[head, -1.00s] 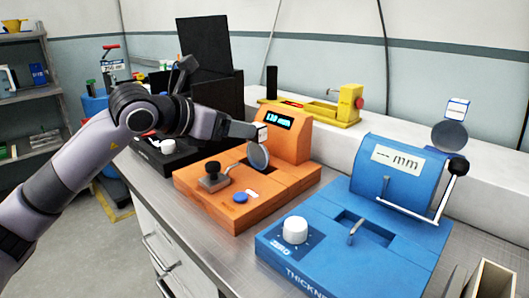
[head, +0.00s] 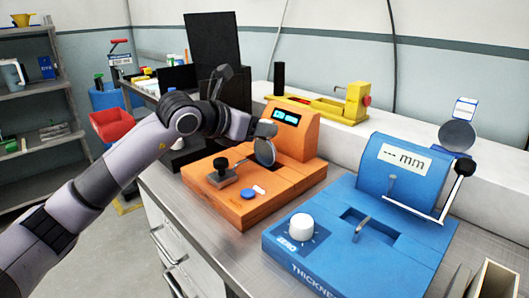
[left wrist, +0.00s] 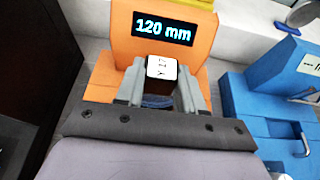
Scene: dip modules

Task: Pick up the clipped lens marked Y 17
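The clipped lens marked Y 17 is a round grey lens (head: 264,152) standing upright at the orange gauge (head: 240,207). Its white tag (left wrist: 162,68) reads Y 17 in the left wrist view. My left gripper (head: 266,130) is at the top of this lens and hides the tag in the head view. In the left wrist view the fingers (left wrist: 163,85) flank the tag closely. I cannot tell whether they press on it. My right gripper is not in view.
The orange gauge's display (left wrist: 163,28) reads 120 mm. A blue thickness gauge (head: 350,240) stands to the right, with another tagged lens (head: 457,135) above it. A yellow device (head: 330,107) sits on the ledge behind. A black box stands behind my arm.

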